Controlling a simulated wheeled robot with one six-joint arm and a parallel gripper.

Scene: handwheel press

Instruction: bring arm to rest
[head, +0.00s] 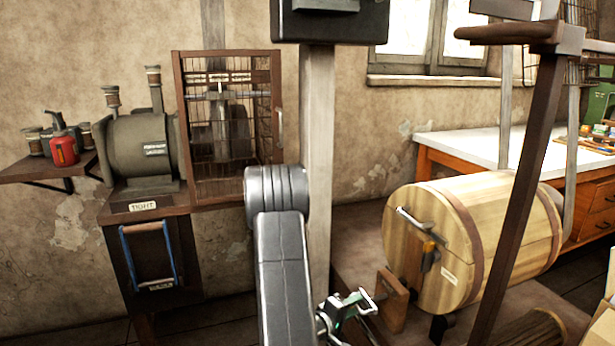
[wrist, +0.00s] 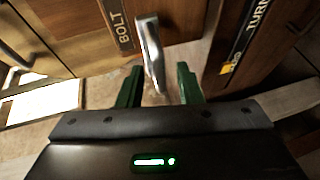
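My gripper (head: 352,304) is low in front of the wooden drum (head: 440,255), beside a small upright wooden block (head: 393,302). In the wrist view my gripper (wrist: 159,84) has its two green fingers apart. A grey metal lever (wrist: 149,45) beside a label reading "BOLT" reaches down into the gap between the fingers. Clear space shows on both sides of the lever's tip, and I cannot tell its depth relative to the fingertips. My dark arm link runs up the middle of the head view.
A wire cage (head: 228,125) and a grey motor-like drum (head: 145,150) stand on a cabinet at left. A dark slanting post (head: 520,190) stands at right, before a white-topped workbench (head: 480,146). A "TURN" label (wrist: 250,30) shows in the wrist view.

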